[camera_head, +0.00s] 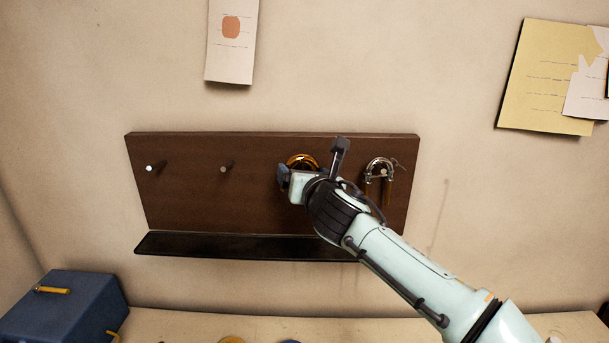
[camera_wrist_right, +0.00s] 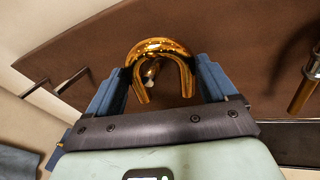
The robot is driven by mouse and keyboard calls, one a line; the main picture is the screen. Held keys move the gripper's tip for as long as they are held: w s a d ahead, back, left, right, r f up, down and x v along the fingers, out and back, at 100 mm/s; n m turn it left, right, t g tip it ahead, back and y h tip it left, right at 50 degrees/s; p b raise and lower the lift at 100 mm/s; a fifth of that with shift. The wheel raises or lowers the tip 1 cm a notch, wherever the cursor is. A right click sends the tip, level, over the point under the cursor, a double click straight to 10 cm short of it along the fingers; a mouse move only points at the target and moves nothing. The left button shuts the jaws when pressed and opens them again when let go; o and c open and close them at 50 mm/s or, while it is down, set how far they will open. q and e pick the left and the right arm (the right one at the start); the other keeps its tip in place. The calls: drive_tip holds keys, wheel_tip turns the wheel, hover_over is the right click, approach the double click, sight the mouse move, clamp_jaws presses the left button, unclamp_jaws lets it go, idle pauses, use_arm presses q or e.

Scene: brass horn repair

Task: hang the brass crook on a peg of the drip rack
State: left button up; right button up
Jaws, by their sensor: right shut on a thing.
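The brass crook (camera_head: 302,158) is a golden inverted U in front of the dark wooden drip rack (camera_head: 190,205). My right gripper (camera_head: 300,174) is shut on it. In the right wrist view the crook (camera_wrist_right: 160,47) sits between the blue fingers, bend up and both legs down toward the palm. A pale-tipped peg (camera_wrist_right: 152,80) shows inside the bend; I cannot tell whether the crook touches it. Two bare pegs (camera_head: 152,168) (camera_head: 224,168) stand to the left. My left gripper is not in view.
A silvery crook (camera_head: 381,164) with brass-coloured legs hangs on the rack's right peg, close to my right gripper. A black drip ledge (camera_head: 220,246) runs below the rack. A blue box (camera_head: 65,305) stands at lower left. Papers hang on the wall above.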

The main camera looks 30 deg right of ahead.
drive_tip(key=shift+f, duration=0.1)
drive_tip(key=o, duration=0.9)
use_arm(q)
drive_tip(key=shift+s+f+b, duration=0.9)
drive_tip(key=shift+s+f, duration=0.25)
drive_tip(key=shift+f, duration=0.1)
use_arm(e)
drive_tip(key=v, duration=1.3)
drive_tip(key=shift+s+a, duration=0.1)
drive_tip(key=shift+s, duration=0.1)
